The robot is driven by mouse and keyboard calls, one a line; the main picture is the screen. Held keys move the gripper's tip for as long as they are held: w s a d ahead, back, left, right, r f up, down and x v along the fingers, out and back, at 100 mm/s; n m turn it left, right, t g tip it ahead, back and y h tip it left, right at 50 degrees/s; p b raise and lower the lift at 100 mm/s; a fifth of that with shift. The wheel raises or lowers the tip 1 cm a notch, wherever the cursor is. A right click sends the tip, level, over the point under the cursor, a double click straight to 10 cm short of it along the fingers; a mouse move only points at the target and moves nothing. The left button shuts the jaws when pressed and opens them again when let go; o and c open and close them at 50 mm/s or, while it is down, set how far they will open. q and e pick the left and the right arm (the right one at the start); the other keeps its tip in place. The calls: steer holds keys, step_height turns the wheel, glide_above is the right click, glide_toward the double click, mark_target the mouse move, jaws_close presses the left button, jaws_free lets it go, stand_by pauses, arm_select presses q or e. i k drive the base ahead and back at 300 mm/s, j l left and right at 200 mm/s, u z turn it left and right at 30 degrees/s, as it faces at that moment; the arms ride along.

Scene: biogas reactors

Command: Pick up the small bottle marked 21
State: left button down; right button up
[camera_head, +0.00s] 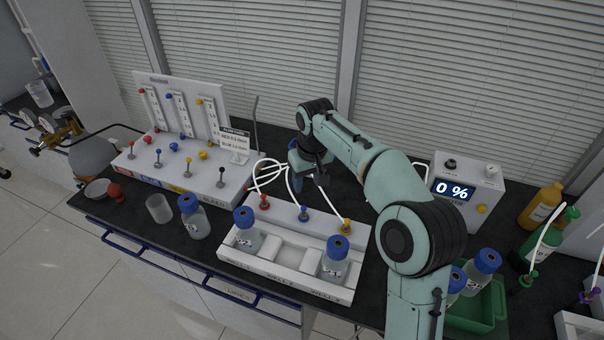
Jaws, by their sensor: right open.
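Several small clear bottles with blue caps stand in view; their labels are too small to read, so I cannot tell which one is marked 21. One bottle (194,219) stands on the bench left of the white rack. Two more sit in the rack, a left bottle (245,238) and a right bottle (334,266). Two others, one at the right (484,272) and one partly behind my arm (455,284), stand in a green tray (478,324). My right gripper (308,178) is open above the back of the rack, apart from every bottle. My left gripper is out of view.
The white rack (262,268) has coloured fittings and white tubes. A flow panel (176,166) stands behind left, a display box reading 0 % (462,186) behind right. An empty beaker (159,209) stands left of the bottles. Yellow (540,205) and green bottles stand far right.

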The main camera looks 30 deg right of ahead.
mark_target(333, 271)
steer(key=k, duration=1)
